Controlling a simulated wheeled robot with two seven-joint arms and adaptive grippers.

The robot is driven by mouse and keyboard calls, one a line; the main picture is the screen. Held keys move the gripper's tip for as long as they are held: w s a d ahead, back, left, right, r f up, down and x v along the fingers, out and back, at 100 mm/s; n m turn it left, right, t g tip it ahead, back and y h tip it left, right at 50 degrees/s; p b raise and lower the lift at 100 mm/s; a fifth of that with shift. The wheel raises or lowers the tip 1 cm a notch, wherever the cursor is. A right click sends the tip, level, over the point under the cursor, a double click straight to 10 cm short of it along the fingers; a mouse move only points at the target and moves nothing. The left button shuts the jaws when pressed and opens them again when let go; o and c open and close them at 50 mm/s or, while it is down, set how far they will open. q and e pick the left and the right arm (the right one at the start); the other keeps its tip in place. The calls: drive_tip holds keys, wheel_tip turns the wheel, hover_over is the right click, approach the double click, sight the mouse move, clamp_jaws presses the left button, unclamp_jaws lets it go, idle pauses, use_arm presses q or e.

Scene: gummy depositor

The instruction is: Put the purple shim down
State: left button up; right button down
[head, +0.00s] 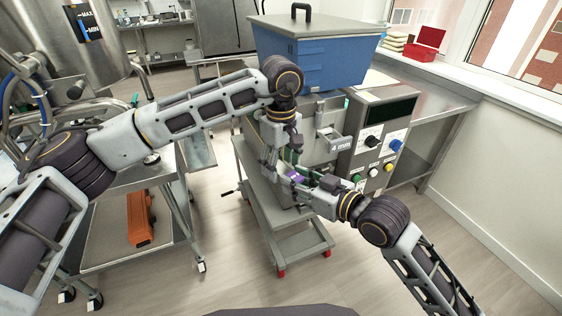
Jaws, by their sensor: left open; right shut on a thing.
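The small purple shim (296,175) is between the fingers of my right gripper (291,179), which is shut on it. My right gripper holds it in front of the depositor machine (335,143), above the grey cart. My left gripper (281,158) points down just behind and above the shim. It is open, and its fingers are close to the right gripper. The picture is too small to tell whether the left fingers touch the shim. The shim's lower side is partly hidden by the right gripper.
A blue hopper (315,58) sits on top of the machine, with a knob panel (375,150) to its right. The grey cart (290,240) stands below. A steel trolley (105,250) with an orange object (140,218) is on the left. Floor in front is clear.

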use_arm(q)
drive_tip(key=shift+c, duration=0.2)
drive_tip(key=c, duration=0.9)
drive_tip(key=shift+c, duration=1.1)
use_arm(e)
drive_tip(key=c, duration=0.9)
unclamp_jaws()
